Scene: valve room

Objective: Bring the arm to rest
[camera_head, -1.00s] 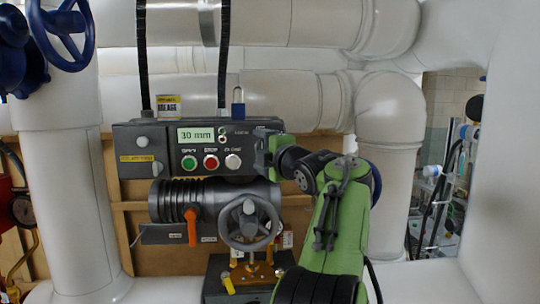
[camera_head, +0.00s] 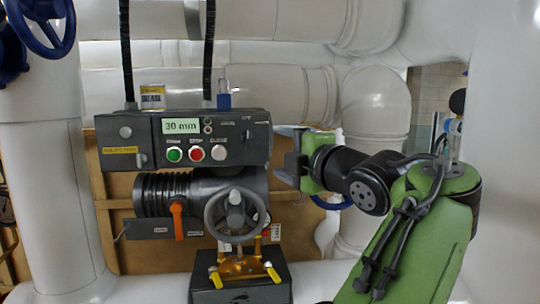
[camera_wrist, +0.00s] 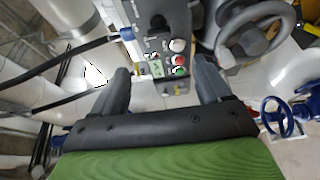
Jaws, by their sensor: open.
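My gripper (camera_head: 287,165) is at the right of the valve unit, with its jaws facing left. A small gap separates it from the right end of the grey control box (camera_head: 225,153). In the wrist view its two dark fingers (camera_wrist: 162,78) are spread with nothing between them. The control box, with its buttons, shows beyond them. My green and black arm (camera_head: 430,235) is bent and runs from the lower right up to the elbow, then left to the gripper.
The box has a "30 mm" display (camera_head: 181,126) and green, red and white buttons. Below are a grey handwheel (camera_head: 236,214), an orange lever (camera_head: 178,220) and yellow-handled clamps (camera_head: 273,272). A can (camera_head: 152,97) and blue padlock (camera_head: 224,100) are on top. White pipes (camera_head: 375,105) stand behind.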

